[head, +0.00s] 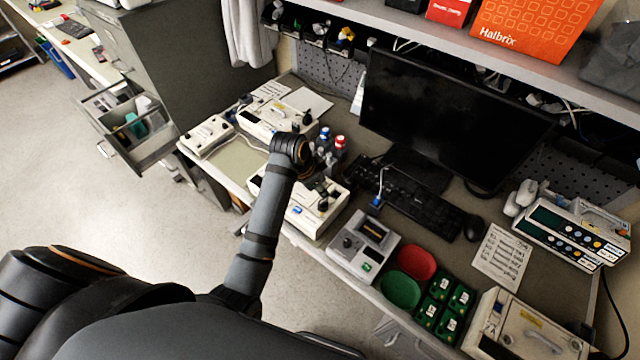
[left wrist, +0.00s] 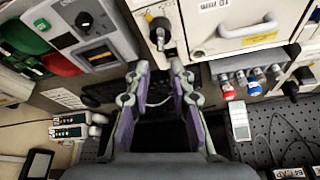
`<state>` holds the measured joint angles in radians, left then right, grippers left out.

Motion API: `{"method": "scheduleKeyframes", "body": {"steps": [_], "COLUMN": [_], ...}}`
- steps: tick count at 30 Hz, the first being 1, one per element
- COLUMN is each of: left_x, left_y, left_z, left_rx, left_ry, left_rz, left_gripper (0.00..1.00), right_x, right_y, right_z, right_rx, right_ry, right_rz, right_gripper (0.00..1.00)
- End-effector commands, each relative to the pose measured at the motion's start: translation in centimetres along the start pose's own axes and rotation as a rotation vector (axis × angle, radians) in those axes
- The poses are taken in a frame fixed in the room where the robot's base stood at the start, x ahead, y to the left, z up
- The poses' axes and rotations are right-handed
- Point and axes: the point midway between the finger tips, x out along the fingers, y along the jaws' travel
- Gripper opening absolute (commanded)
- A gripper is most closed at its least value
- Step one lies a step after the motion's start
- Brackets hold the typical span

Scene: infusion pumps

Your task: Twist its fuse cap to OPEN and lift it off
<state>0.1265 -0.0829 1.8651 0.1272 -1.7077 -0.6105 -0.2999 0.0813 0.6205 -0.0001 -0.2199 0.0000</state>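A cream infusion pump (head: 306,214) stands at the desk's front edge, partly hidden behind my left wrist. A black knob-like cap (head: 323,205) sits on its right part. In the left wrist view a black cap (left wrist: 160,26) with a yellow mark at its base stands on the cream case, beyond my fingertips. I cannot read any OPEN marking. My left gripper (left wrist: 159,69) is open, with its purple-padded fingers apart and nothing between them. In the head view its fingers are mostly hidden by the wrist. My right gripper is in neither view.
A grey tester (head: 364,248), red dish (head: 416,262), green dish (head: 400,290) and green bins (head: 460,298) are to the right. The keyboard (head: 425,208) and monitor (head: 450,110) are behind. An open drawer (head: 150,140) juts out at left.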

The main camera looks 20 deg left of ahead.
Motion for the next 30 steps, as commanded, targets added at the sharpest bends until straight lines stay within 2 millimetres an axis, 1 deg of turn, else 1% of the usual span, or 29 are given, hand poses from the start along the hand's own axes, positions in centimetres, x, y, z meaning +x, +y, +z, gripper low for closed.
{"method": "scheduleKeyframes", "body": {"steps": [1,6,10,15,22,23,27,28,30], "left_x": [0.8,3.3,4.6,5.3,5.4,5.4,5.4,5.4,5.4], "left_y": [0.1,0.0,0.0,0.0,0.0,0.0,0.0,0.0,0.0], "left_z": [0.4,1.3,1.8,2.0,2.0,2.0,2.0,2.0,2.1], "left_rx": [-0.001,-0.002,-0.001,-0.001,-0.001,-0.001,-0.002,-0.002,-0.002], "left_ry": [-0.005,-0.003,-0.002,-0.001,-0.001,-0.001,-0.001,-0.001,-0.002], "left_rz": [0.003,0.001,0.001,0.000,0.000,0.000,0.000,0.000,0.000], "left_gripper": [0.23,0.23,0.23,0.23,0.23,0.21,0.03,0.00,0.00], "right_x": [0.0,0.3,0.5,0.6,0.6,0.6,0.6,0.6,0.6], "right_y": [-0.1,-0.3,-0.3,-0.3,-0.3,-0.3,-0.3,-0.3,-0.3], "right_z": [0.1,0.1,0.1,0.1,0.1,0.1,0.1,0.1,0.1], "right_rx": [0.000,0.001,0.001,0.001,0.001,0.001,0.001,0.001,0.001], "right_ry": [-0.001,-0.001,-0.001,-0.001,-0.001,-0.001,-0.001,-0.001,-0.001], "right_rz": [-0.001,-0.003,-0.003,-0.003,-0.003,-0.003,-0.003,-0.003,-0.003], "right_gripper": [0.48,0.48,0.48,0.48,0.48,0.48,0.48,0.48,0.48]}}
